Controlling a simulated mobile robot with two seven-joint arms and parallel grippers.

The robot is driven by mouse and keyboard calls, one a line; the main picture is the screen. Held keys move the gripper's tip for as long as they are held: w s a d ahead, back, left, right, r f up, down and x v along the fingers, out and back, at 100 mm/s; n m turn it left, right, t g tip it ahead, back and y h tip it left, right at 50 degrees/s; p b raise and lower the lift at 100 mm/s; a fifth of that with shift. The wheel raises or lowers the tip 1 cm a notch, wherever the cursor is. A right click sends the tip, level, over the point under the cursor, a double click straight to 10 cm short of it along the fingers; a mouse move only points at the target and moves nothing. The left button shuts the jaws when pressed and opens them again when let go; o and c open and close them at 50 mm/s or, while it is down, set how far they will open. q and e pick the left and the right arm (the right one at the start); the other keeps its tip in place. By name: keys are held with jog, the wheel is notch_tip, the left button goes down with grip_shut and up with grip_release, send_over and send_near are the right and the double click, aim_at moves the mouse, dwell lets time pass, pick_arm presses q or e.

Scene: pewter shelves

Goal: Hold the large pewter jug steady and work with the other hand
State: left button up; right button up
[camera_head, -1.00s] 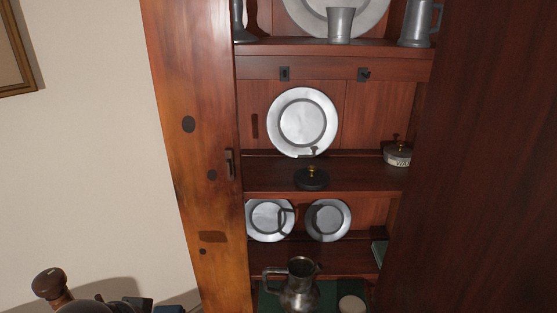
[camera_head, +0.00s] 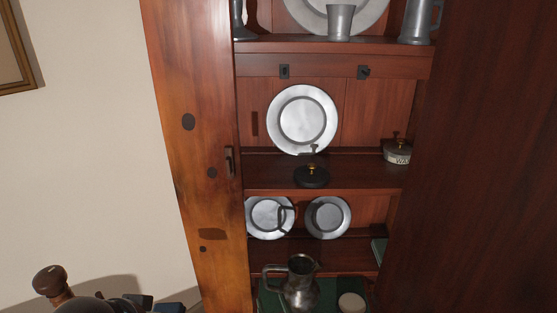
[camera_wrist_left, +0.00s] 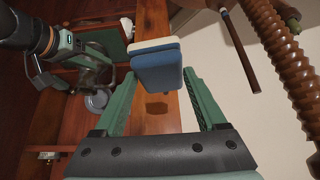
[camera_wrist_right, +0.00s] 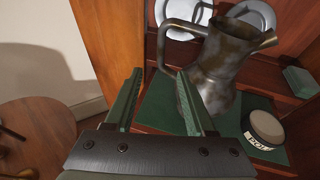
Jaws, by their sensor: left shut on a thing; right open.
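The large pewter jug (camera_head: 300,283) stands upright at the bottom of the cupboard, its handle to the left. In the right wrist view the jug (camera_wrist_right: 226,62) is beyond the fingertips and partly behind the right-hand finger. My right gripper (camera_wrist_right: 156,75) is open, with nothing between its fingers, short of the jug and not visibly touching it. My left gripper (camera_wrist_left: 154,80) is shut on a blue and white block (camera_wrist_left: 156,68), away from the jug. The left wrist view also shows the jug (camera_wrist_left: 92,72), partly hidden by my other arm.
A green mat (camera_wrist_right: 168,105) lies under the jug. A lidded tin (camera_wrist_right: 266,127) stands beside it. Two plates (camera_head: 328,217) stand on the shelf above. A dark lidded pot (camera_head: 311,176) is higher up. A cupboard side (camera_head: 200,150) and a dark panel (camera_head: 480,160) bound the opening.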

aim_at(264, 284)
jog(key=shift+x, duration=4.5)
jog(key=c, duration=0.8)
jog(key=shift+s, duration=0.1)
grip_shut()
jog(key=shift+a, duration=0.2)
